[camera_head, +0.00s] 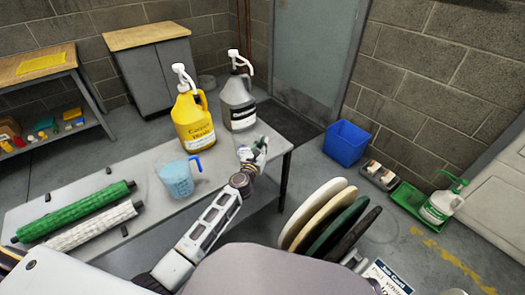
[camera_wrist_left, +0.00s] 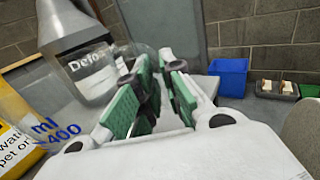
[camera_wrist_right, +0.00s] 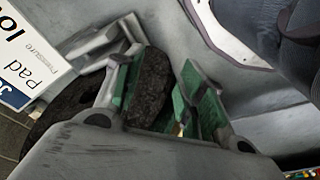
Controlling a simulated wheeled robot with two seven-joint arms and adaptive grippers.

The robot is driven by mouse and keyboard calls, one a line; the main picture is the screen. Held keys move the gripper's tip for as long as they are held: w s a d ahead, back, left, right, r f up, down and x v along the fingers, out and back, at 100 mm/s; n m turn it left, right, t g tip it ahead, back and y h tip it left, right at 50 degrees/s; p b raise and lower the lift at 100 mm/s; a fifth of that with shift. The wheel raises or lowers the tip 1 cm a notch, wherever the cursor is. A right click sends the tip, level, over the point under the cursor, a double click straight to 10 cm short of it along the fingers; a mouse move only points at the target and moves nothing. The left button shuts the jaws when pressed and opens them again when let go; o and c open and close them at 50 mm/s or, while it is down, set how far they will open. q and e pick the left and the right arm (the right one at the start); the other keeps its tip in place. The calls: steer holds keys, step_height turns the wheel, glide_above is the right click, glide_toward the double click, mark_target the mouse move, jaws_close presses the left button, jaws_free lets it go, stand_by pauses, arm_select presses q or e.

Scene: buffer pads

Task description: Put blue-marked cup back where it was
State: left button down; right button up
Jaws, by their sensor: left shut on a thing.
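The clear measuring cup (camera_head: 176,180) with a blue handle and bluish body stands upright on the grey table in the head view. A blue "ml 400" marking (camera_wrist_left: 58,128) shows close by at the left of the left wrist view. My left gripper (camera_head: 260,147) is over the table's right end, right of that cup and apart from it. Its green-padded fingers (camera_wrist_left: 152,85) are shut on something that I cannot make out. My right gripper (camera_wrist_right: 165,90) has the edge of a black pad (camera_wrist_right: 151,84) between its fingers; whether they squeeze it is unclear.
A yellow jug (camera_head: 193,125) and a grey jug (camera_head: 238,105) stand behind the cup. Green (camera_head: 80,210) and white (camera_head: 92,227) rollers lie left. Round pads (camera_head: 312,213) stand right of the table. A blue bin (camera_head: 346,145) is on the floor.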

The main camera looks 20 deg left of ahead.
arm_select(q)
steer(key=shift+f, duration=0.3)
steer(key=shift+f+b, duration=1.15)
arm_select(e)
steer(key=shift+t, duration=0.3)
steer(key=shift+w+a+r, duration=0.1)
steer(key=shift+a+r, duration=0.05)
steer(key=shift+r, duration=0.55)
steer(key=shift+w+a+r, duration=0.15)
steer(key=shift+r, duration=0.55)
steer(key=shift+w+a+r, duration=0.1)
steer(key=shift+a+r, duration=0.05)
steer(key=shift+r, duration=0.55)
arm_select(q)
steer(key=shift+f, duration=0.15)
steer(key=c, duration=1.5)
jaws_free()
steer(key=shift+c, duration=0.2)
arm_select(e)
steer(key=shift+r, duration=0.15)
arm_select(q)
steer(key=shift+r, duration=0.2)
